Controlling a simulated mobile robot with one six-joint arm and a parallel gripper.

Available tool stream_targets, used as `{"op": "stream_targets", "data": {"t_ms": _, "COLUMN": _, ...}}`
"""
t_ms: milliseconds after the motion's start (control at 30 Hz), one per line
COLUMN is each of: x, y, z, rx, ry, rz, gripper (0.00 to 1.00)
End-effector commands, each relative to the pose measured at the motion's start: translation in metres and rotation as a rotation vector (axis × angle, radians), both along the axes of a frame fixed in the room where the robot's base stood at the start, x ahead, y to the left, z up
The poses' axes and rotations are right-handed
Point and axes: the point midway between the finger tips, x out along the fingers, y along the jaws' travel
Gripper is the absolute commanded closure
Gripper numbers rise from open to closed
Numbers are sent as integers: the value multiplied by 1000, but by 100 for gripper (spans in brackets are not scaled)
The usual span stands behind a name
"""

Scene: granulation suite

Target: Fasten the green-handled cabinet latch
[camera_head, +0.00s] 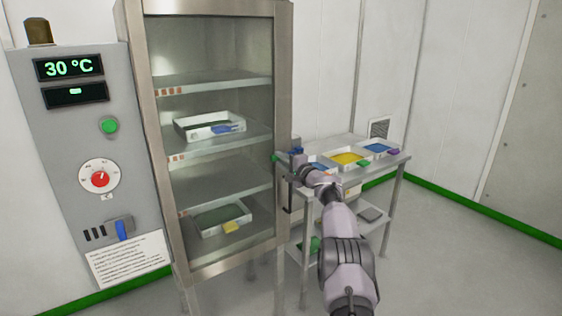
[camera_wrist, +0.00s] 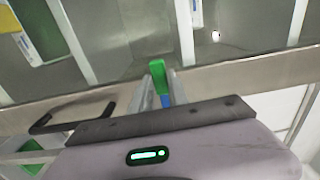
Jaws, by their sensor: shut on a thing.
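The cabinet (camera_head: 284,110) is a tall steel frame with a glazed front, and its door looks closed. The green latch handle (camera_head: 274,158) is a small spot at the right edge of the door frame. In the wrist view the green handle (camera_wrist: 158,75) stands at the steel frame (camera_wrist: 215,78), between my fingertips. My gripper (camera_wrist: 161,92) is shut on it, and the fingers hide its lower part. In the head view my gripper (camera_head: 286,160) reaches the cabinet's right edge. The latch's catch is hidden.
A black door handle (camera_head: 290,196) is below the latch. Trays (camera_head: 209,126) stand on the cabinet shelves. A steel table (camera_head: 398,160) with several trays, including a yellow-filled one (camera_head: 349,159), stands close behind my arm. Floor at right (camera_head: 450,260) is clear.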

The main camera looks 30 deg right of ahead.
Motion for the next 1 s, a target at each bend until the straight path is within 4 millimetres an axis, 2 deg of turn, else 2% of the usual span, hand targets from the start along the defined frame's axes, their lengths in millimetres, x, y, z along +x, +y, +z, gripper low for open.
{"op": "stream_targets", "data": {"t_ms": 167, "x": 0, "y": 0, "z": 3, "rx": -4, "ry": -3, "rz": -1, "gripper": 100}}
{"op": "stream_targets", "data": {"t_ms": 200, "x": 0, "y": 0, "z": 3, "rx": -4, "ry": -3, "rz": -1, "gripper": 78}}
{"op": "stream_targets", "data": {"t_ms": 300, "x": 0, "y": 0, "z": 3, "rx": -4, "ry": -2, "rz": -1, "gripper": 58}}
{"op": "stream_targets", "data": {"t_ms": 733, "x": -4, "y": -1, "z": 2, "rx": 0, "ry": 2, "rz": 2, "gripper": 58}}
{"op": "stream_targets", "data": {"t_ms": 867, "x": -16, "y": -2, "z": 3, "rx": 2, "ry": 3, "rz": 4, "gripper": 58}}
{"op": "stream_targets", "data": {"t_ms": 1000, "x": -40, "y": -4, "z": 3, "rx": 2, "ry": 1, "rz": -2, "gripper": 58}}
